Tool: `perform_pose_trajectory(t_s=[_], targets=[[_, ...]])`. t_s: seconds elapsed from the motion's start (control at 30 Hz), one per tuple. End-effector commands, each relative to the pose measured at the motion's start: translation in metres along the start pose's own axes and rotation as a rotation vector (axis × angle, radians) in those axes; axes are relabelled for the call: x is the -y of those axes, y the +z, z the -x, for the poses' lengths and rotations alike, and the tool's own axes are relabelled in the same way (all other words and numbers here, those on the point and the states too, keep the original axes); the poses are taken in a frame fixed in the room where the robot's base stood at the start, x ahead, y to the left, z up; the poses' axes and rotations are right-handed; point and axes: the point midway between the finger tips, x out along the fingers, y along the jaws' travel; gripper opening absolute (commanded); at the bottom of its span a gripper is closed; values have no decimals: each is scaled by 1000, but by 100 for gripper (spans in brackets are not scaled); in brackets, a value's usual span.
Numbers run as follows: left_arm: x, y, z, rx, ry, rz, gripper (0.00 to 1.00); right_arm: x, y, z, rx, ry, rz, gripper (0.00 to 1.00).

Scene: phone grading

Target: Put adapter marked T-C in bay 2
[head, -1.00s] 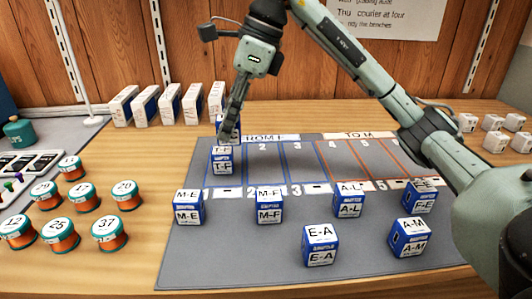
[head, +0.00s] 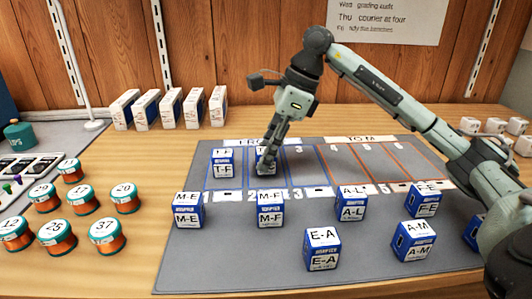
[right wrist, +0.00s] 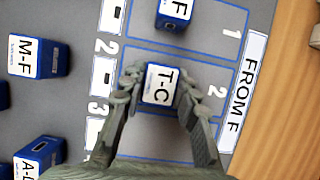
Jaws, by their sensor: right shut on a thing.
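The adapter marked T-C (right wrist: 160,84) is a blue and white box between the fingers of my right gripper (right wrist: 156,95) in the right wrist view. In the head view my right gripper (head: 270,160) covers part of the T-C adapter (head: 262,163). The gripper is shut on it, and the box is in bay 2 (right wrist: 213,118) of the FROM F section, at or very near the mat. The T-F adapter (head: 222,164) sits in bay 1. My left gripper is not in view.
The M-E (head: 188,210), M-F (head: 270,209), A-L (head: 350,204), E-A (head: 321,249), A-M (head: 413,241) and F-E (head: 422,199) adapters stand in front of the bays on the grey mat (head: 200,270). Bay 3 (head: 300,165) is empty.

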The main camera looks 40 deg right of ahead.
Motion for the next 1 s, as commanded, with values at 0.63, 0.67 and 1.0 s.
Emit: perform_pose_trajectory(t_s=[0.63,0.67,1.0], targets=[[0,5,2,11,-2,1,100,0,-1,-3,0,1,0,51],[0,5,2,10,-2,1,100,0,-1,-3,0,1,0,51],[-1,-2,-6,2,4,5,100,1,1,36,2,-4,0,51]])
